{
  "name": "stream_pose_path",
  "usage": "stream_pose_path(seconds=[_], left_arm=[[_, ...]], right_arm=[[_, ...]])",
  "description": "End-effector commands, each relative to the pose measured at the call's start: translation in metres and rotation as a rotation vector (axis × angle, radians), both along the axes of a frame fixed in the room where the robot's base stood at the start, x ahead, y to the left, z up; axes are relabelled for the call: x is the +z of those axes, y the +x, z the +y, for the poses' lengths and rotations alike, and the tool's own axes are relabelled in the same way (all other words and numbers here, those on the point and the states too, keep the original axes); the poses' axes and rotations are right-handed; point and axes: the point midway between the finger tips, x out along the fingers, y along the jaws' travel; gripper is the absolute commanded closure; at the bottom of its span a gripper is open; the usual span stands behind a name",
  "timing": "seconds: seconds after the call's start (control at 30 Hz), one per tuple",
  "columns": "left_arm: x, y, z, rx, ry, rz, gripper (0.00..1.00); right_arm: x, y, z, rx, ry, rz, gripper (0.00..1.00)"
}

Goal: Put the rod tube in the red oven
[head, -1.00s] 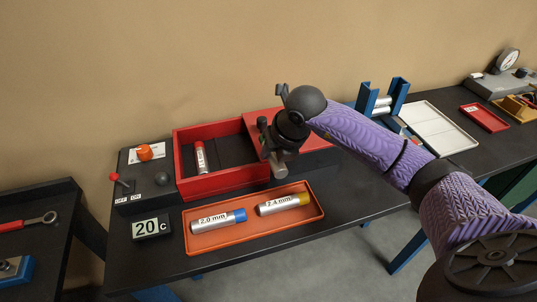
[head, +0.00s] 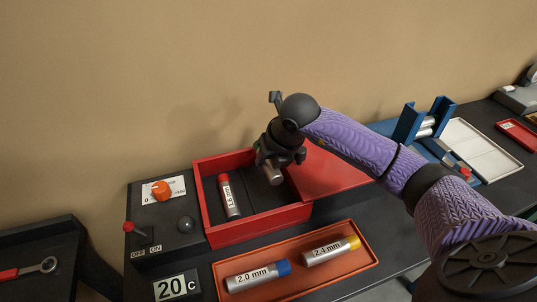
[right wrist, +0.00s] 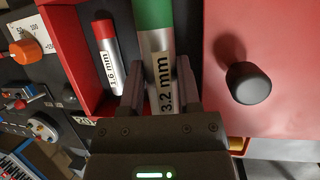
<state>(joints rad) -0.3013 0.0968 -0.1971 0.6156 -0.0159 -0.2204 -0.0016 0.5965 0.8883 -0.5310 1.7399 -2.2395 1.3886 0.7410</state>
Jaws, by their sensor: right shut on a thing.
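My right gripper (head: 276,152) is shut on a rod tube (head: 271,173), seen in the right wrist view as a silver tube (right wrist: 157,55) with a green cap and a "3.2 mm" label. It holds the tube over the right part of the open red oven (head: 258,226). I cannot tell whether the tube touches the oven floor. A red-capped "1.6 mm" tube (head: 230,196) lies in the oven's left part, also in the right wrist view (right wrist: 110,62). The oven's red lid (head: 325,172) is to the right of the opening, with a black knob (right wrist: 248,84). My left gripper is out of view.
An orange tray (head: 308,276) in front of the oven holds a blue-capped "2.0 mm" tube (head: 258,275) and a yellow-capped "2.4 mm" tube (head: 330,250). A control box (head: 165,215) with an orange dial stands left of the oven. A blue rack (head: 425,124) stands at right.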

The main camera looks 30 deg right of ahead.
Motion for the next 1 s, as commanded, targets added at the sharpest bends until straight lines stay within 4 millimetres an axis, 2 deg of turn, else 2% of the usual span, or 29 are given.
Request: stream_pose_path(seconds=[0.03,0.2,0.73,1.0], left_arm=[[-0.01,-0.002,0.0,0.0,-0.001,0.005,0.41],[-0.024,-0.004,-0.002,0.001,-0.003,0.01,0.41],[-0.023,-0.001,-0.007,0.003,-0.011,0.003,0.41],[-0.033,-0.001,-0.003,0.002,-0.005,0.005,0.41]], right_arm=[[-0.012,0.0,0.0,0.0,0.0,0.002,1.0],[-0.029,0.0,0.0,0.0,0.0,0.001,1.0],[-0.029,0.0,0.0,0.0,0.0,-0.001,1.0],[-0.042,0.0,0.0,0.0,0.0,0.0,1.0]])
